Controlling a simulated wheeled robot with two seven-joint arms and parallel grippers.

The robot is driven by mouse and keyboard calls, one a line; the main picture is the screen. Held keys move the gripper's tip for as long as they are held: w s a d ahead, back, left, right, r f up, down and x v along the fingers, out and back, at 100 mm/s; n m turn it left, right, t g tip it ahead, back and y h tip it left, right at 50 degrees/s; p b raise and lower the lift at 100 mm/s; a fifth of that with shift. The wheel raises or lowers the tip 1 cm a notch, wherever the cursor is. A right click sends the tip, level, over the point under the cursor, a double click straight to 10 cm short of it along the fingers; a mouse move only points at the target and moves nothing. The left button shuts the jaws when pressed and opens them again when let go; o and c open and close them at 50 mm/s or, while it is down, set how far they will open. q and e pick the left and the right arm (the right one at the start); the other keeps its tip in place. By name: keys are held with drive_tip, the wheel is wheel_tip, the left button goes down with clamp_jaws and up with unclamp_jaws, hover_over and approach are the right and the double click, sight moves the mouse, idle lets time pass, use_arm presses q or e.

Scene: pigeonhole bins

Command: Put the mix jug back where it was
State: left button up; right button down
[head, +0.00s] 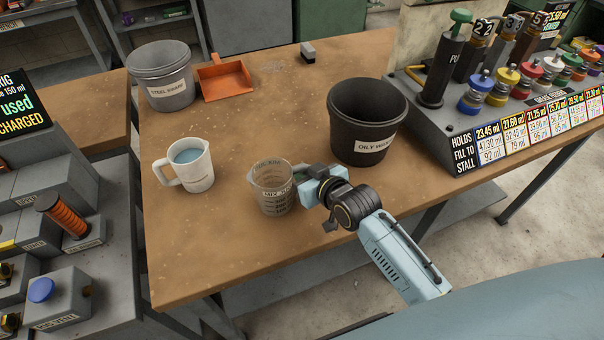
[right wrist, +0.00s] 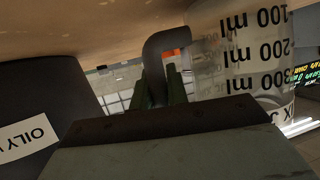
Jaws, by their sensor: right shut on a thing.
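The mix jug (head: 272,190) is a clear measuring jug with dark markings, upright at the table's near side in the head view. It also fills the right of the right wrist view (right wrist: 240,55), where its scale reads upside down. My right gripper (head: 305,174) is at the jug's right side, shut on its grey handle (right wrist: 160,55). In the right wrist view the fingers (right wrist: 162,88) close around the handle. The base is at or close to the tabletop; I cannot tell whether it touches. My left gripper is not in view.
A white jug of bluish liquid (head: 190,165) stands left of the mix jug. The black oily waste bin (head: 368,120) stands close behind my right gripper. A grey swarf bucket (head: 162,75) and orange dustpan (head: 225,78) are farther back. The table's middle is clear.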

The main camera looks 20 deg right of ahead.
drive_tip(key=shift+f, duration=0.25)
drive_tip(key=c, duration=1.4)
unclamp_jaws()
drive_tip(key=shift+s+r, duration=0.2)
drive_tip(key=shift+s, duration=0.05)
drive_tip(key=p+v, duration=0.1)
drive_tip(key=v, duration=1)
drive_tip(key=shift+s+d+r+p, duration=0.1)
drive_tip(key=shift+s+p, duration=0.15)
drive_tip(key=shift+p, duration=0.1)
